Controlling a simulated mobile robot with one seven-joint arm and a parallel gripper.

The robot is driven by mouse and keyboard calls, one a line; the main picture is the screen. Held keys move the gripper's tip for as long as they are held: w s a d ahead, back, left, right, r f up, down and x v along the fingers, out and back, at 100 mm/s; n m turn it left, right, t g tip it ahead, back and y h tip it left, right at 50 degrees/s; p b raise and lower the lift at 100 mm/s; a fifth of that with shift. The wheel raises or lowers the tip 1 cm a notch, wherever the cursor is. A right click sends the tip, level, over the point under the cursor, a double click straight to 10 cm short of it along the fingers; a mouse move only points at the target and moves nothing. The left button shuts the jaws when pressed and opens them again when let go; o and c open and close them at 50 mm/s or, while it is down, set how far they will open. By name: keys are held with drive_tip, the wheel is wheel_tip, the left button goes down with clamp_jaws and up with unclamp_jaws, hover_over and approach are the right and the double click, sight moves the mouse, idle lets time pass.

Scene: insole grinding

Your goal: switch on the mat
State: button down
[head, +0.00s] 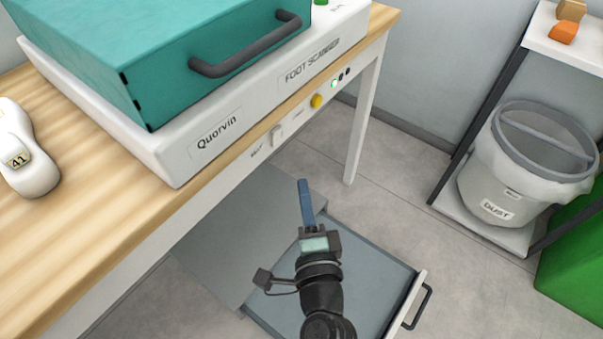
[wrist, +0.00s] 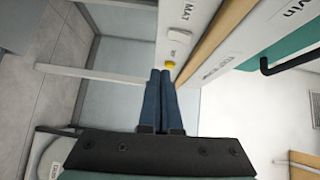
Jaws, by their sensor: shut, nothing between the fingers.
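A white switch (head: 276,134) sits on the front edge of the wooden table, with a small label to its left. In the wrist view the switch (wrist: 180,37) is beside a label reading MAT (wrist: 187,14). A round yellow button (head: 317,101) is to its right, and the button also shows in the wrist view (wrist: 170,65) just beyond my fingertips. My gripper (head: 304,184) has blue fingers, shut and empty, in front of and below the panel. In the wrist view the fingertips (wrist: 160,72) appear near the button; contact cannot be told. The switch's position is unclear.
A green light (head: 334,84) glows right of the button. A white foot scanner (head: 215,140) with a teal lid (head: 150,60) stands on the table. An open drawer (head: 385,275) lies below my arm. A dust bin (head: 480,190) stands on a shelf at right.

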drive_tip(key=shift+s+d+f+b, duration=0.1)
drive_tip(key=shift+s+d+b, duration=0.1)
drive_tip(key=shift+s, duration=0.8)
drive_tip(key=shift+s+d+b, duration=0.1)
drive_tip(key=shift+s+d, duration=0.05)
drive_tip(key=shift+s, duration=0.8)
